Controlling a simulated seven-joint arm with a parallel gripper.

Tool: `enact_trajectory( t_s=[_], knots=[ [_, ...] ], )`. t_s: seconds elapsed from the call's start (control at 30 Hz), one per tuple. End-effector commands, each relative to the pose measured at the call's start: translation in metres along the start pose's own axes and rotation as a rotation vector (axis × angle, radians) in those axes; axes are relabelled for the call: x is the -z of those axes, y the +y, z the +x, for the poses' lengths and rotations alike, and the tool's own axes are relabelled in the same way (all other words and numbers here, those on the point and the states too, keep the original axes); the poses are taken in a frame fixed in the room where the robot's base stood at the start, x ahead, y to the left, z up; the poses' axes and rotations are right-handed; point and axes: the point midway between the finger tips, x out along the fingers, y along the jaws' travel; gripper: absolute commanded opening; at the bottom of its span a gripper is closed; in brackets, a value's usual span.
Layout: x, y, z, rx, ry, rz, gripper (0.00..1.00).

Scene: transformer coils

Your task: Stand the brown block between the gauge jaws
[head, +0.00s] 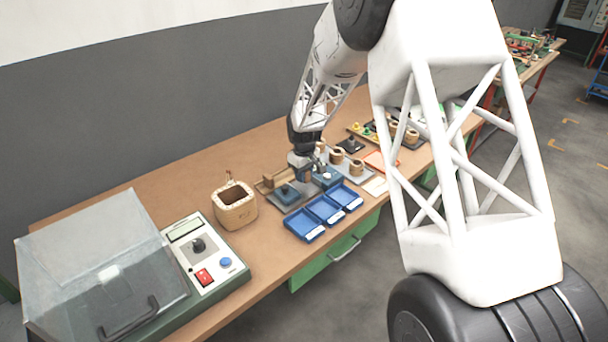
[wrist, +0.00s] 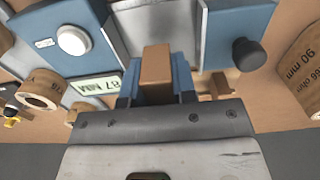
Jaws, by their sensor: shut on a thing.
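The brown block (wrist: 156,66) is between the blue fingertips of my gripper (wrist: 156,82) in the wrist view, its top end showing. The gauge has a blue jaw with a white button (wrist: 72,40) on the left and a blue jaw with a black knob (wrist: 237,30) on the right, each with a grey inner face. The block is over the gap between these faces; I cannot tell whether it touches the base. The gauge display (wrist: 97,86) reads 87 MM. In the head view my gripper (head: 302,172) is at the gauge (head: 288,194) and hides the block.
Blue trays (head: 306,226) stand in front of the gauge. A tan woven pot (head: 234,207) and a control box (head: 205,255) are to the left. Coils (head: 354,168) stand close on the right. The bench (head: 140,180) behind is clear.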

Motion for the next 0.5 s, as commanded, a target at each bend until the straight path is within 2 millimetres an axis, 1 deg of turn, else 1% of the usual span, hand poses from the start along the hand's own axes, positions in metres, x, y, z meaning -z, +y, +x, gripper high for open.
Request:
enact_trajectory(
  t_s=[0.23,0.5],
  knots=[
    [0.0000,0.0001,0.0004,0.000,0.000,0.000,0.02],
    [0.0000,0.0001,0.0055,0.000,0.000,0.000,0.02]
  ],
)
